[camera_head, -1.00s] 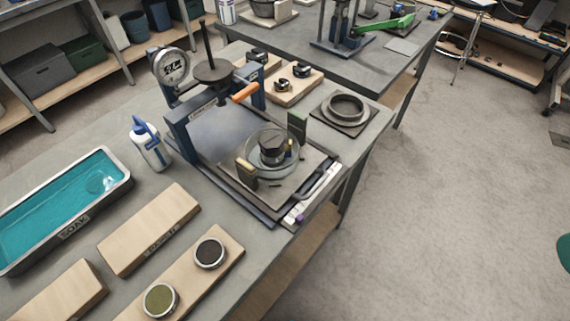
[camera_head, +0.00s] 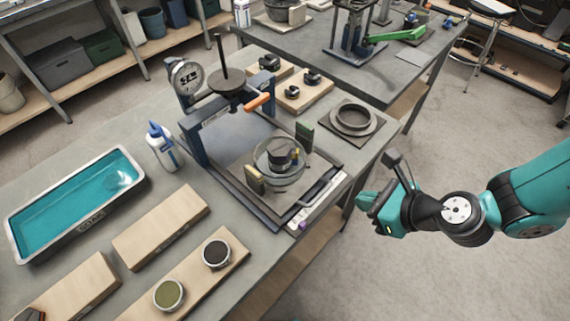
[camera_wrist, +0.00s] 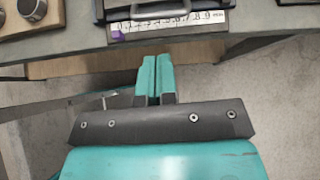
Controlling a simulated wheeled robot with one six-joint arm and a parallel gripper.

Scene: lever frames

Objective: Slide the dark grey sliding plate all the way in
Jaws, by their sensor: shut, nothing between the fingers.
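The dark grey sliding plate (camera_head: 290,197) lies in a low frame on the bench, in front of a blue-grey upright press frame (camera_head: 197,143). A clear round dish (camera_head: 279,165) with a dark weight in it sits on the plate between two small upright blocks. A white mm scale (camera_head: 318,204) with a purple mark runs along the front edge; the scale also shows at the top of the wrist view (camera_wrist: 172,24). My gripper (camera_head: 364,201) is shut and empty, off the bench's front edge, right of the scale and apart from it. Its closed fingers show in the wrist view (camera_wrist: 155,62).
A blue-filled soak tray (camera_head: 78,200), a white bottle (camera_head: 163,150) and wooden boards (camera_head: 160,224) with round tins stand to the left. A ring on a dark base (camera_head: 353,117) lies behind right. An orange-handled lever (camera_head: 258,102) juts from the press. Floor is open at right.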

